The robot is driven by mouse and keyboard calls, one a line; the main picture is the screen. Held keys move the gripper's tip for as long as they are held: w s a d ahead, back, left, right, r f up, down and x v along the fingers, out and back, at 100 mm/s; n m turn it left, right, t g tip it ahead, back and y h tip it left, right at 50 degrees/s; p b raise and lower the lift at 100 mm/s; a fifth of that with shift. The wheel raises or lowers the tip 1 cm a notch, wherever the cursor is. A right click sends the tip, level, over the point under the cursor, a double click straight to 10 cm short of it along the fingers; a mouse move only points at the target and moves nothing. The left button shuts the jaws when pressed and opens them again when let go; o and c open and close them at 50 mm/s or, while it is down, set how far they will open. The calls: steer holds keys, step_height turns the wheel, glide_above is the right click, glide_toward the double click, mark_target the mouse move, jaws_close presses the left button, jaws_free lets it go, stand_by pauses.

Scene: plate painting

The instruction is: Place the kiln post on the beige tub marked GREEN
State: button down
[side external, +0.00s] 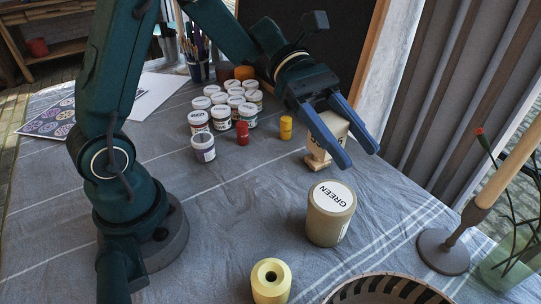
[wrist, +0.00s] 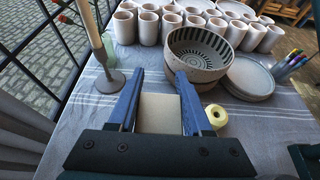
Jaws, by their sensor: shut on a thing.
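My gripper (side external: 358,154) is shut on a beige block, which I take to be the kiln post (side external: 337,127). The block's flat beige face also shows between the blue fingers in the wrist view (wrist: 160,113). I cannot make out the tub in the wrist view.
A yellow hollow cylinder (side external: 270,281) stands near the tub. A striped bowl (wrist: 200,54) and a candle holder (side external: 443,250) stand close by. Several white-lidded jars (side external: 229,104), a red pot (side external: 242,133) and a yellow pot (side external: 286,127) stand behind. Cloth left of the tub is clear.

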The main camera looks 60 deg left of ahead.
steer(key=d+f, duration=0.3)
steer(key=f, duration=0.3)
steer(key=shift+s+d+f, duration=0.15)
steer(key=shift+d+f, duration=0.05)
steer(key=shift+d, duration=0.2)
steer(key=shift+f, duration=0.1)
steer(key=shift+c, duration=1.6)
jaws_free()
